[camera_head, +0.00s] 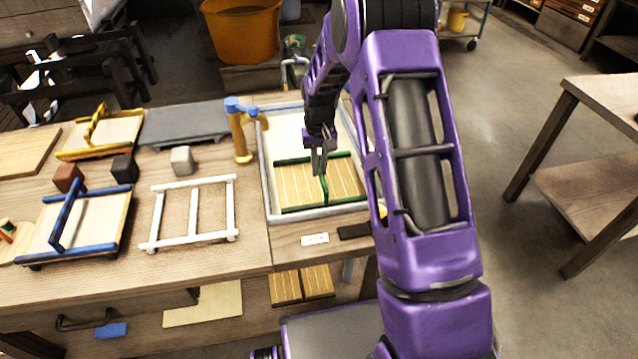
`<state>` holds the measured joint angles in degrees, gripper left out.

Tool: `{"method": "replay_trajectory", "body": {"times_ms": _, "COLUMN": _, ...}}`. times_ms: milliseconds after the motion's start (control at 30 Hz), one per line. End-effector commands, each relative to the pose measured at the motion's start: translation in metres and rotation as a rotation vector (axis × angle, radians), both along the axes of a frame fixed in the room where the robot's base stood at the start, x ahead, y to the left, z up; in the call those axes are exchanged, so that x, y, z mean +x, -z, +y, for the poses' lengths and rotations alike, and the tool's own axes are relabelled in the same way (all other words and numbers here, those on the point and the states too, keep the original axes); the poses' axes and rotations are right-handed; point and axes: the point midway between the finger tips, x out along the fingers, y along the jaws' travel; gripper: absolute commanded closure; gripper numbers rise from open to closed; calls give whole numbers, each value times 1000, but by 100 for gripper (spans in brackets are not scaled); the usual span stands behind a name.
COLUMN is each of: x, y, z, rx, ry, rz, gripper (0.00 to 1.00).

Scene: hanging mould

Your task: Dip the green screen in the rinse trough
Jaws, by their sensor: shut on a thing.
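The green screen (300,187) has green bars along its far and near edges, tan slats and a green upright bar or handle in the middle. It lies roughly level within the outline of the rinse trough (265,165), a pale grey-rimmed rectangular basin, over its near half. My gripper (320,172) points down from above and is shut on the green handle. The arm hides the trough's right side. I cannot tell whether the screen touches the trough floor or hangs a little above it.
A yellow tap (240,135) with a blue top stands at the trough's left rim. Left on the bench are a white frame (192,212), a blue-barred screen (80,225), a yellow-barred screen (102,135), a grey slab (186,124) and small blocks. An orange tub (243,32) stands behind.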

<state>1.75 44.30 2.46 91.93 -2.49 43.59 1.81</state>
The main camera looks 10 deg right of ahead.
Motion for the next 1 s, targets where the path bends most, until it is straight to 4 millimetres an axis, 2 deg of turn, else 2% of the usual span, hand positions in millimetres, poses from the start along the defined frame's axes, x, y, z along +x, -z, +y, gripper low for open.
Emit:
{"method": "replay_trajectory", "body": {"times_ms": 33, "x": 0, "y": -7, "z": 0, "rx": 0, "ry": 0, "rz": -1, "gripper": 100}}
{"method": "replay_trajectory", "body": {"times_ms": 1000, "x": 0, "y": -83, "z": 0, "rx": 0, "ry": 0, "rz": -1, "gripper": 100}}
